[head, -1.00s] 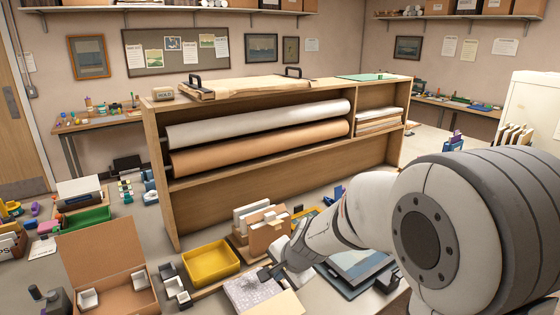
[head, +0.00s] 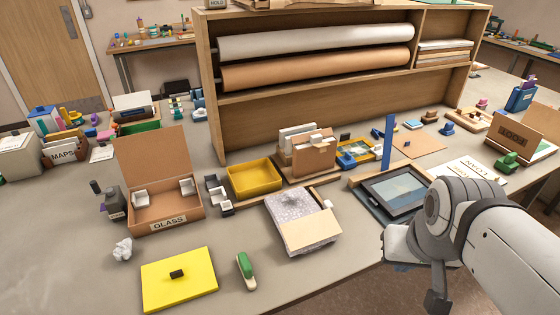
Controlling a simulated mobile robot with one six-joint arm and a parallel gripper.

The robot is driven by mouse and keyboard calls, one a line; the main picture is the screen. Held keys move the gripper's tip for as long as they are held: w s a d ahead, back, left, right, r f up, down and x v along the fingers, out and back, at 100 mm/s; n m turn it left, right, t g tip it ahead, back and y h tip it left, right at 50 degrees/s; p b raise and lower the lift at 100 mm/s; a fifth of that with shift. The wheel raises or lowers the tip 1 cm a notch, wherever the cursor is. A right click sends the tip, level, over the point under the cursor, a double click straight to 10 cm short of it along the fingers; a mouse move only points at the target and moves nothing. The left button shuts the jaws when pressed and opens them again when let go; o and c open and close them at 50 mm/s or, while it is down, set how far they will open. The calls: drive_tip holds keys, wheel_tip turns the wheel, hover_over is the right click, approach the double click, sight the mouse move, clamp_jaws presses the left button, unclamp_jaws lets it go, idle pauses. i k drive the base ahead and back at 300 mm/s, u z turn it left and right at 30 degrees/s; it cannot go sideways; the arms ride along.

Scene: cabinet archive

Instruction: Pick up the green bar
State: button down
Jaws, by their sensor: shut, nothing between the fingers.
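A green bar (head: 244,266) with a whitish side and end lies on the table near its front edge, right of a flat yellow pad. It lies apart from the things around it. My gripper (head: 437,300) is at the lower right, past the table's front edge and well to the right of the green bar. Its dark fingers point down and are shut, with nothing held.
The yellow pad (head: 180,279) bears a small black block. A bubble-wrapped parcel (head: 288,208) lies behind and right of the bar. Further back are a yellow tray (head: 253,190), an open GLASS box (head: 168,225) and a framed picture (head: 408,182). Bare table surrounds the bar.

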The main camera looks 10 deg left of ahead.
sight(244, 264)
drive_tip(key=u, duration=1.3)
